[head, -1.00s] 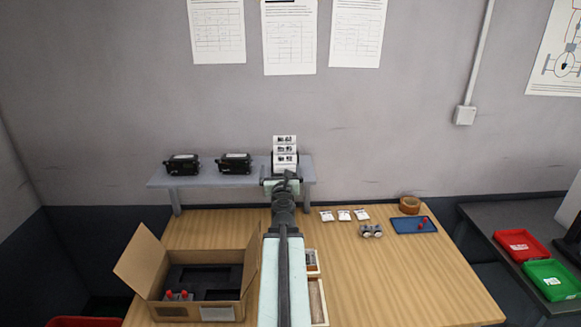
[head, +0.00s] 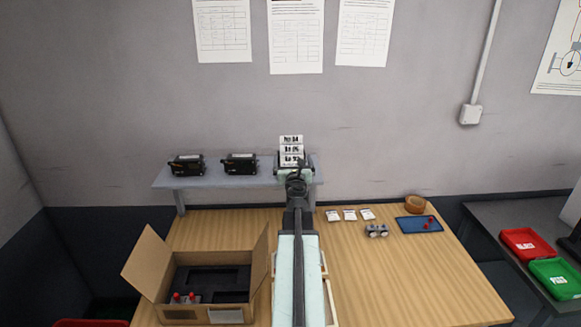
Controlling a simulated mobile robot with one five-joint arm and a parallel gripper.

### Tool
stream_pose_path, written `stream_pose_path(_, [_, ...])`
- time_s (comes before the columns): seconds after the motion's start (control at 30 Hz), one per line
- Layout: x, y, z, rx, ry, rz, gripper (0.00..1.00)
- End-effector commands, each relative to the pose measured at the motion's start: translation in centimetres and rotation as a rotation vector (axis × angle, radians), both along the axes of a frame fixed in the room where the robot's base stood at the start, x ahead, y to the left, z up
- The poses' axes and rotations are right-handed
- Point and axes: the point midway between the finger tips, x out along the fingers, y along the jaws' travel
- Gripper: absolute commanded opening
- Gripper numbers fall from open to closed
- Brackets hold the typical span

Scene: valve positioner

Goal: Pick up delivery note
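Several white printed papers (head: 291,147) stand in a stepped holder on the grey shelf at the back. Which of them is the delivery note cannot be read at this size. My gripper (head: 294,171) is at the end of my outstretched arm, right in front of the lowest paper, and overlaps its lower edge in the picture. Whether it touches the paper cannot be told. The arm and wrist hide the fingers, so their opening does not show.
Two black devices (head: 240,163) stand on the shelf (head: 215,178) to the left. An open cardboard box (head: 176,316) is at the front left of the wooden table (head: 410,285). White packets (head: 350,215), metal fittings (head: 377,231) and a blue tray (head: 408,225) lie right of my arm.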

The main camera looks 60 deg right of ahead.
Motion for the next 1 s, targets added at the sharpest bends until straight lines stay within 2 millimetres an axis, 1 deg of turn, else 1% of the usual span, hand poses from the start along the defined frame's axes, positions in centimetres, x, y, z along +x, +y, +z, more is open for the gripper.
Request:
stream_pose_path(0.03, [0.0,0.0,0.0,0.000,0.000,0.000,0.89])
stream_pose_path(0.07, [0.0,0.0,0.0,0.000,0.000,0.000,0.81])
stream_pose_path(0.1, [0.0,0.0,0.0,0.000,0.000,0.000,0.69])
stream_pose_path(0.17, [0.0,0.0,0.0,0.000,0.000,0.000,0.53])
stream_pose_path(0.2, [0.0,0.0,0.0,0.000,0.000,0.000,0.42])
stream_pose_path(0.5, [0.0,0.0,0.0,0.000,0.000,0.000,0.42])
stream_pose_path(0.63, [0.0,0.0,0.8,0.000,0.000,0.000,0.42])
stream_pose_path(0.77, [0.0,0.0,2.7,0.000,0.000,0.000,0.42])
stream_pose_path(1.0, [0.0,0.1,7.9,0.000,0.000,0.000,0.42])
